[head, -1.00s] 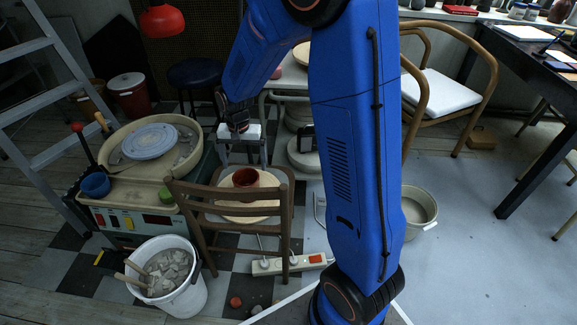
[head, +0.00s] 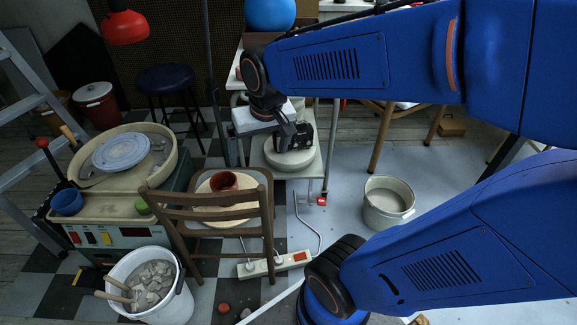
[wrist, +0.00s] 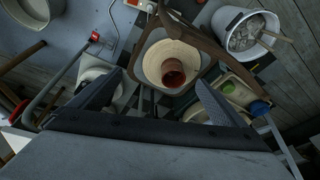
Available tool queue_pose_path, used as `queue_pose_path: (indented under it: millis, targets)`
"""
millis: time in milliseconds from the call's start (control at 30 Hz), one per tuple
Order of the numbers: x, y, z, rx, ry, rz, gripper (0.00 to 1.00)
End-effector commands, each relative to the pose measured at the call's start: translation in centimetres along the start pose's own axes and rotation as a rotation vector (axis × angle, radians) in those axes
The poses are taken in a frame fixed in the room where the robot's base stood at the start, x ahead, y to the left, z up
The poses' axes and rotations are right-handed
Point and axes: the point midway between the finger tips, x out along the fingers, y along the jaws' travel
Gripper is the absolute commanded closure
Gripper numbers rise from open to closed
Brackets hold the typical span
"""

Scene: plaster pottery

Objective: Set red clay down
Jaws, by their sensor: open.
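A red-brown clay pot (head: 223,181) stands upright on a round pale board (head: 204,187) on the seat of a wooden chair (head: 205,212). A small reddish lump (head: 224,308) lies on the floor in front of the chair; I cannot tell whether it is clay. My gripper (head: 292,137) is in front of the cart with round plaster slabs, up and right of the pot and apart from it. In the wrist view, my gripper (wrist: 160,80) has its fingers spread with nothing between them. The pot (wrist: 173,73) shows beyond the fingers, its mouth open.
A potter's wheel (head: 122,152) with a blue bowl (head: 67,201) stands left of the chair. A white bucket (head: 150,285) of grey chunks is in front. A power strip (head: 273,264) lies right of the chair. A pale bucket (head: 388,201) stands further right, with bare floor around it.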

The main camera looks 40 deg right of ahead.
Motion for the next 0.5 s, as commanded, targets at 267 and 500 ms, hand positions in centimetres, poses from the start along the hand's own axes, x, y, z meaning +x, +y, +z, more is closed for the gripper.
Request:
queue_pose_path:
  millis: [267, 500]
  targets:
    - [-3.5, 2.0, 5.5, -0.109, 0.082, -0.005, 0.04]
    - [-4.7, 3.0, 8.8, -0.176, 0.125, -0.002, 0.04]
